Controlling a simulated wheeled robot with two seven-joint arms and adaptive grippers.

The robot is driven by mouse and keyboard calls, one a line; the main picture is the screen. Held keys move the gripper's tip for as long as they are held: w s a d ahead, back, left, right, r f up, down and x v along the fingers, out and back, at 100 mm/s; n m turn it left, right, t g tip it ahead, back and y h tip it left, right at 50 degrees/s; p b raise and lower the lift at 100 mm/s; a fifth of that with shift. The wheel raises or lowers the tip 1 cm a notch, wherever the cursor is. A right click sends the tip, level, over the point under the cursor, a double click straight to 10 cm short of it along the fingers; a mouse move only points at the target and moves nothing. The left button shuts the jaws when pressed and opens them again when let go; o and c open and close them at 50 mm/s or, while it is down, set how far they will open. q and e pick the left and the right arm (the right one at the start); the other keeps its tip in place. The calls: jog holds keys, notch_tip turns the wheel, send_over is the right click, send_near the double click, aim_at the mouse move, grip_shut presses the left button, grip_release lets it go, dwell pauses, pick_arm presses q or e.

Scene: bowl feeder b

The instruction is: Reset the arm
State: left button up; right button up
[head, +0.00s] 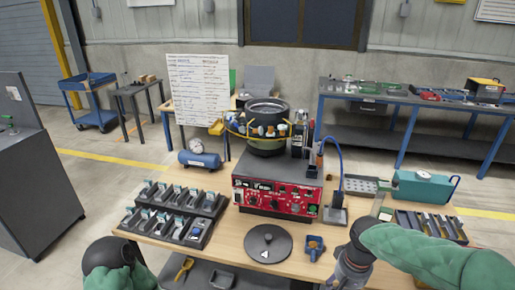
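My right arm, in a green sleeve, comes in from the right over the front right of the wooden table (225,262). Its dark wrist bends down to my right gripper (349,272), whose lower end runs to the bottom edge, so I cannot tell its finger opening. My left arm shows only as a dark rounded joint and some green sleeve at the bottom left; its gripper is out of sight. The bowl feeder (267,127) stands on a red control box (277,198) at the table's middle.
Black bins (187,232) fill the table's left side. A round dark lid (269,246) and a small orange-and-blue item (314,248) lie in front. A blue tank (199,160), teal box (423,188) and slotted tray (431,226) stand around. A grey cabinet (36,170) is at left.

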jog(key=s+a+f+y, duration=0.1)
jog(key=a+f, duration=0.3)
jog(key=f, duration=0.5)
jog(key=s+a+f+y, duration=0.15)
jog(key=a+f, duration=0.25)
jog(key=f, duration=0.5)
jog(key=s+a+f, duration=0.2)
jog(key=s+f, duration=0.3)
jog(key=f, duration=0.2)
jog(key=s+a+f, duration=0.3)
jog(key=s+f, duration=0.2)
jog(key=f, duration=0.2)
jog(key=shift+t+y, duration=0.3)
jog(key=shift+y, duration=0.15)
